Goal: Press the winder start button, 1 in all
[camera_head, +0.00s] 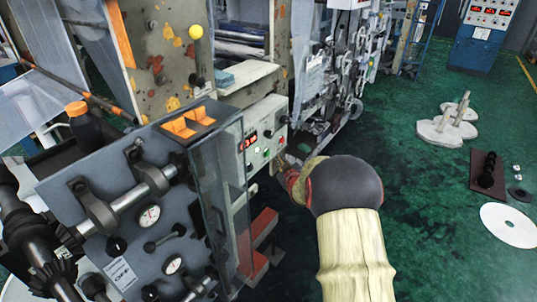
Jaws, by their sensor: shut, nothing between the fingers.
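A pale grey control box (263,137) is fixed to the machine just left of the picture's middle. It has a lit red display and several small buttons and knobs, among them red, white and green ones. The green button (266,153), low on its face, may be the winder start button; labels are too small to read. My gripper (281,163) is shut and empty, close to the box's lower right corner. My dark, rounded wrist partly hides it. I cannot tell whether the fingertips touch the box.
A clear panel (218,190) stands left of the control box, beside a grey machine unit (115,255) with shafts and dials. A red step (262,225) is below. Green floor (430,210) is open at right, with discs and a blue cabinet (482,40) further back.

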